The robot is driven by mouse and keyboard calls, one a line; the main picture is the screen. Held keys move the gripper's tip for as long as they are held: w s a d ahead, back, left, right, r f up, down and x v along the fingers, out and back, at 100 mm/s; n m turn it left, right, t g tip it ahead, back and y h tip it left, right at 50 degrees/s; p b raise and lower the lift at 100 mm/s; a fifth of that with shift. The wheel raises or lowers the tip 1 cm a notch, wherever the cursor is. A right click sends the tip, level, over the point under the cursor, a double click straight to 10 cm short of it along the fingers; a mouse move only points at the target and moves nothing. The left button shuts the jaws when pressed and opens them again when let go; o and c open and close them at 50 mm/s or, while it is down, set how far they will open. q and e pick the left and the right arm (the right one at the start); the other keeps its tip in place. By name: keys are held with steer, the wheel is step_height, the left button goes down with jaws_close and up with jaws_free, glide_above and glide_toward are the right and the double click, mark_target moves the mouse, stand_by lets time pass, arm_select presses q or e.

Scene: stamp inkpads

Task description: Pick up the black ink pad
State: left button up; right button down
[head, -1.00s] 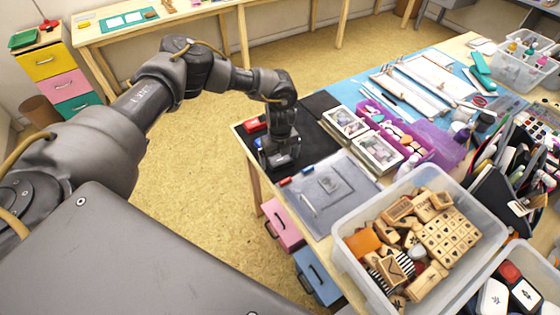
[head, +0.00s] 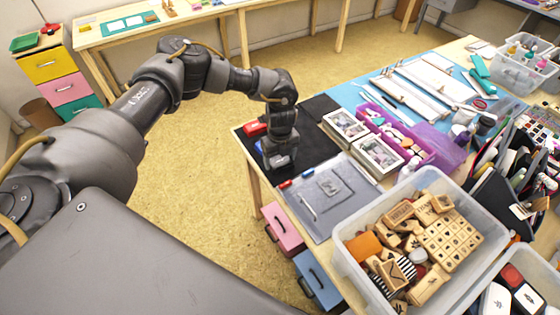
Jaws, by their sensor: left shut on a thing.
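My left gripper (head: 279,160) points down over the black mat (head: 318,107) at the table's left corner. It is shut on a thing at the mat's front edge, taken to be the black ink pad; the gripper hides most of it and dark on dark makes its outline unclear. A red ink pad (head: 254,128) lies on the mat just left of the wrist. A blue ink pad (head: 259,146) shows partly beside the gripper's left side. My right gripper is out of view.
A grey tray (head: 318,222) lies in front of the mat. A clear bin of wooden stamps (head: 357,270) stands at the front right. Photo-topped boxes (head: 375,155) and a purple caddy (head: 440,155) stand right of the mat. Left of the table edge is open floor.

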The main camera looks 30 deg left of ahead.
arm_select(q)
steer(key=s+a+r+b, duration=0.2)
steer(key=s+a+r, duration=0.2)
steer(key=s+r, duration=0.8)
steer(key=shift+s, duration=0.65)
steer(key=w+d+r+n, duration=0.1)
steer(key=d+r+n, duration=0.3)
steer(key=d+n, duration=0.5)
steer(key=n, duration=0.5)
steer(key=shift+w+r, duration=0.25)
steer(key=shift+w, duration=0.15)
